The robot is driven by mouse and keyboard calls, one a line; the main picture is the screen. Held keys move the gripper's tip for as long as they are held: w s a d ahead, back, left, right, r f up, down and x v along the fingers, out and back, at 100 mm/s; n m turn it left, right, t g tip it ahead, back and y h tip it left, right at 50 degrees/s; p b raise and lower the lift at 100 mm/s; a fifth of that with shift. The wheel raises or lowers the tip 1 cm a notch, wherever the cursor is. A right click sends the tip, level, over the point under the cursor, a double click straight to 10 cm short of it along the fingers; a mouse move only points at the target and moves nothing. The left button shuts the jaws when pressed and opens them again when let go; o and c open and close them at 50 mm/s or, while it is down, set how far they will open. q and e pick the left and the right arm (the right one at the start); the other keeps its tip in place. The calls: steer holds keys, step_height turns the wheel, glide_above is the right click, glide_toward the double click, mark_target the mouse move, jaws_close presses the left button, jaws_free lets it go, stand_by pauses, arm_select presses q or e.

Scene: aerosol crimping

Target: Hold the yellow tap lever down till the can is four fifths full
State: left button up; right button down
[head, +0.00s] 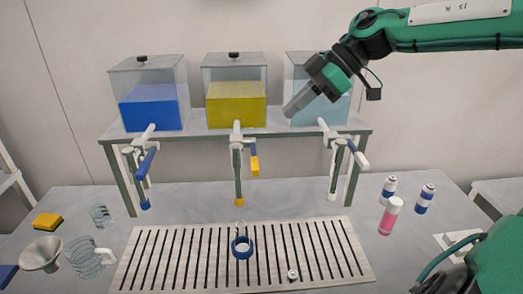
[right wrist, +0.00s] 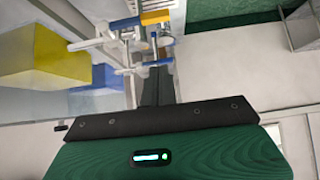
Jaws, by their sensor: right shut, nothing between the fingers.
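The yellow tap (head: 237,165) hangs from the shelf below the tank of yellow liquid. Its lever (head: 255,164), yellow with a blue upper part, hangs at its right side; the lever also shows at the top of the right wrist view (right wrist: 155,17). A blue ring-shaped piece (head: 242,247), perhaps on the can, is on the slatted tray below the tap. The can's walls and fill level cannot be made out. My right gripper (head: 290,110) is shut and empty, above and right of the lever, in front of the pale-blue tank. My left gripper is not in view.
Blue (head: 150,105), yellow (head: 236,102) and pale-blue (head: 338,108) tanks stand on the shelf (head: 195,132). The blue tap (head: 142,165) and white tap (head: 337,160) flank the yellow one. A pink bottle (head: 389,216) stands right of the tray (head: 185,258); a funnel (head: 41,254) and jug (head: 88,257) stand left.

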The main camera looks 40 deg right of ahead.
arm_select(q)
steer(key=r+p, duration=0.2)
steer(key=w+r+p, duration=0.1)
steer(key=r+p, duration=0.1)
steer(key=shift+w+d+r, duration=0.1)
arm_select(e)
steer(key=s+d+f+x, duration=0.1)
steer(key=f+x, duration=0.1)
steer(key=x, duration=1)
steer(key=shift+d, duration=0.3)
steer(key=shift+s+d+f, duration=0.1)
